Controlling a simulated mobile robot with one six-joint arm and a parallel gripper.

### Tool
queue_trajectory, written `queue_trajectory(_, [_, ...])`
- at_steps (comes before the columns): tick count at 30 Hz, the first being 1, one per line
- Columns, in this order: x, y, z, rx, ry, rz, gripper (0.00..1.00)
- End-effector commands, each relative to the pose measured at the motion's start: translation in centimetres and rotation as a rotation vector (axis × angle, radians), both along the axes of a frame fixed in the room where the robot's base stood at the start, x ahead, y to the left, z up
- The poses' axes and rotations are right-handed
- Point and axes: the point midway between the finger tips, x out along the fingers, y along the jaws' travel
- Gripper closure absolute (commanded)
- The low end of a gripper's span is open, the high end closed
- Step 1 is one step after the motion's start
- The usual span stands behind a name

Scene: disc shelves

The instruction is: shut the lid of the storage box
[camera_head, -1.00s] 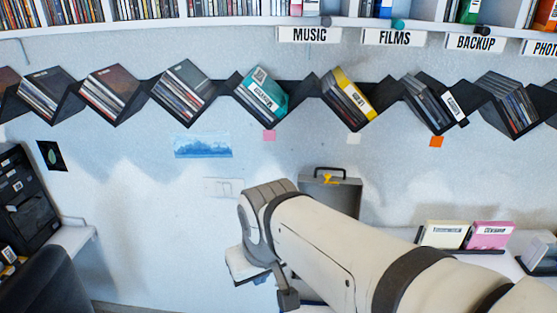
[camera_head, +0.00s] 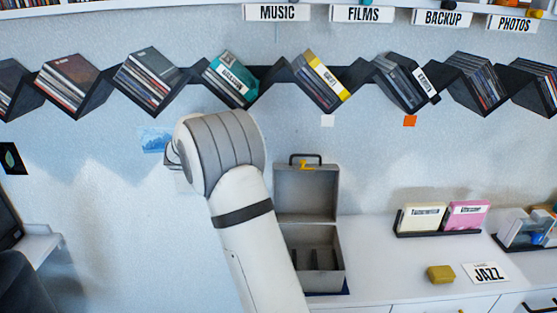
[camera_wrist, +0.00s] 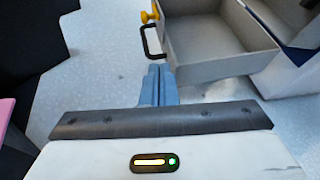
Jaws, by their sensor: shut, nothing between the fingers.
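The grey storage box (camera_head: 338,279) stands on the white counter in the head view, with dark dividers inside. Its lid (camera_head: 306,191) is open and stands upright at the back, with a black handle (camera_head: 306,158) and a yellow latch on its top edge. In the wrist view the lid (camera_wrist: 213,66) is at upper right, with the handle (camera_wrist: 147,43) and yellow latch (camera_wrist: 149,15) at its near corner. My gripper (camera_wrist: 158,70) is shut and empty, close beside the lid's handle edge; contact cannot be told. In the head view my arm hides the fingers.
A zigzag black disc shelf (camera_head: 283,74) runs along the wall above. Right of the box are a rack (camera_head: 436,232) with cream and pink cases, a yellow block (camera_head: 440,274) and a JAZZ card (camera_head: 485,273). The counter between box and rack is clear.

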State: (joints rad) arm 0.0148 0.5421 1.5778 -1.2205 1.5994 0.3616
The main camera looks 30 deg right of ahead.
Motion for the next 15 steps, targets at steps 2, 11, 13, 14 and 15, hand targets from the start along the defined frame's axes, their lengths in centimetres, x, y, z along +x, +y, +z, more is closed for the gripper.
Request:
queue_trajectory(2, [1.9,-0.5,-1.1,-0.082,0.008,-0.002,1.00])
queue_trajectory(11, [4.3,-1.8,-1.6,-0.217,0.005,-0.002,1.00])
queue_trajectory(13, [4.1,-2.6,-1.6,-0.219,0.006,-0.003,1.00])
queue_trajectory(14, [4.0,-3.1,-1.6,-0.219,0.007,-0.003,1.00])
queue_trajectory(15, [3.8,-3.7,-1.6,-0.217,0.008,-0.004,1.00])
